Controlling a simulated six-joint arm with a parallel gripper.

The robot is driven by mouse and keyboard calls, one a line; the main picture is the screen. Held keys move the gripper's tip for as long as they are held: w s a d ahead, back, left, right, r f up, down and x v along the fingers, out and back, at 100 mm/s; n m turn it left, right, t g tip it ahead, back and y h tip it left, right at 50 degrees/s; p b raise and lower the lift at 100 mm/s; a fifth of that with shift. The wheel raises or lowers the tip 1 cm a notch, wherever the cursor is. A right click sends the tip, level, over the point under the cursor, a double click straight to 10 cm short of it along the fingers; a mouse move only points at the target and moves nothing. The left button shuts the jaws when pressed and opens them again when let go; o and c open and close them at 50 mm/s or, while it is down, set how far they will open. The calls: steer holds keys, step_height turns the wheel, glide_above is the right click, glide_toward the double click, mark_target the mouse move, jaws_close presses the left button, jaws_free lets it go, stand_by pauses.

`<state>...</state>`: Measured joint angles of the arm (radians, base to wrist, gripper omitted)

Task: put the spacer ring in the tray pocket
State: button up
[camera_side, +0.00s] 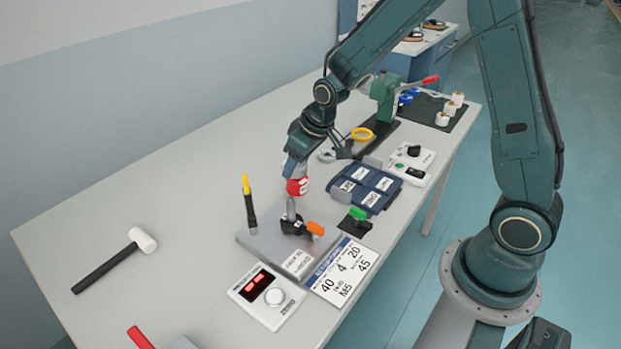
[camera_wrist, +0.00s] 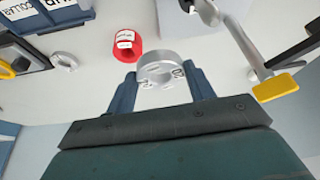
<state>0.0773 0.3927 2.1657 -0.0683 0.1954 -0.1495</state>
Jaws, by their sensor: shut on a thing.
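A silver ring (camera_wrist: 162,66), which looks like the spacer ring, sits between the two fingers of my gripper (camera_wrist: 164,82) in the wrist view. The gripper is shut on it. In the side view my gripper (camera_side: 293,163) is low over the table beside a red spool-like part (camera_side: 297,186), and the held ring is hard to make out there. The blue tray (camera_side: 337,194) with labelled pockets lies just right of the gripper. Its edge shows at the top left of the wrist view (camera_wrist: 45,22), with a label reading "COLLAR". I cannot read which pocket is for the ring.
The red part (camera_wrist: 126,42) stands close beside the held ring. A grey plate (camera_side: 262,243) with an orange-handled clamp (camera_side: 314,229) lies nearer. A yellow-topped tool (camera_side: 248,205) stands left. Another pale ring (camera_side: 327,155) and a green press (camera_side: 384,92) are behind. The table's left is mostly clear.

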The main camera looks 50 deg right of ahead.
steer(key=s+d+r+n+g+y, duration=0.1)
steer(key=s+d+r+n+y, duration=0.3)
steer(key=d+n, duration=0.4)
step_height(320, 180, up, 5)
steer(key=n+g, duration=0.3)
steer(key=n, duration=0.4)
glide_above(370, 201)
steer(key=d, duration=0.2)
steer(key=shift+t, duration=0.3)
steer(key=f, duration=1.6)
steer(key=shift+s+a+f, duration=0.1)
steer(key=shift+a+f, duration=0.1)
steer(key=shift+f, duration=0.15)
steer(key=shift+f, duration=0.1)
steer(key=shift+f, duration=1.85)
